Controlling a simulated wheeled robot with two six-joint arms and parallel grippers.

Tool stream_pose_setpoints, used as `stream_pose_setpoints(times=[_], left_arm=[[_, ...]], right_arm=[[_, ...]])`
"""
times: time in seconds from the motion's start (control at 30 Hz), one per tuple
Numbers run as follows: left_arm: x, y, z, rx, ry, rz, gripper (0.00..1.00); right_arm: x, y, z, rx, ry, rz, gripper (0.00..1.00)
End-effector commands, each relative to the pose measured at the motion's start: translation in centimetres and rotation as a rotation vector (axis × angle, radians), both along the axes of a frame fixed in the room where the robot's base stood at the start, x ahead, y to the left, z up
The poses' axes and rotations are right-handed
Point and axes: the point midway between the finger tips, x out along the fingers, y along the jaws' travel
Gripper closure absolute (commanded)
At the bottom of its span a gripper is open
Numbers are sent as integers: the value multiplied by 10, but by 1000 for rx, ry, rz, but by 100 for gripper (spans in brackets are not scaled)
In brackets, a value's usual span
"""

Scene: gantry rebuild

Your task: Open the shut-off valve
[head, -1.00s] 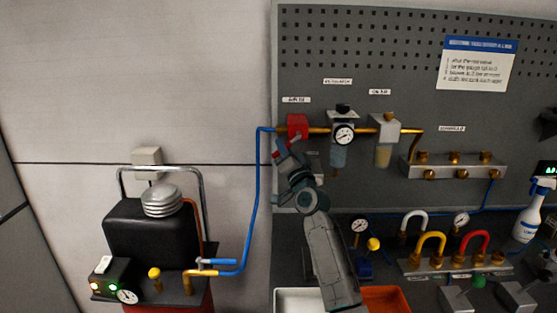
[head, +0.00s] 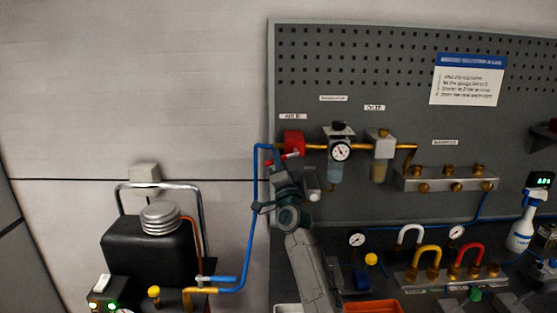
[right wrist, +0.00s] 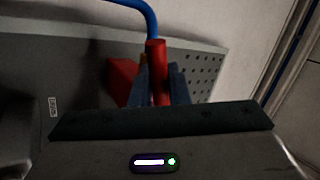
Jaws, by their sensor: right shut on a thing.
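The shut-off valve is a red block (head: 293,141) at the left end of the brass pipe run on the pegboard. Its red lever (head: 292,155) sticks out below it, slanting down to the left in the head view. My right gripper (head: 279,163) is at the lever, just below the valve body. In the right wrist view the red lever (right wrist: 158,70) stands between the two blue-grey fingers (right wrist: 159,88), which are shut on it. The red valve body (right wrist: 122,80) is partly hidden behind the left finger there. My left gripper is not in view.
A gauge regulator (head: 340,151) and a second filter unit (head: 380,145) sit close right of the valve. A blue hose (head: 254,205) runs down left to the compressor (head: 150,250). A manifold (head: 450,180) is further right.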

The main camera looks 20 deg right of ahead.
Motion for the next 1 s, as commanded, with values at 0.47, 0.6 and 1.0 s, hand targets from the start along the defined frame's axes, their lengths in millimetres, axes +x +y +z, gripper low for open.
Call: stream_pose_setpoints(times=[0.47,0.6,1.0], left_arm=[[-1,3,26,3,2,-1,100],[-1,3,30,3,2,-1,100],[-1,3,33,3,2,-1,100]], right_arm=[[1,4,13,254,-68,1,100],[1,4,16,309,-84,0,100],[1,3,17,362,-100,-1,100]])
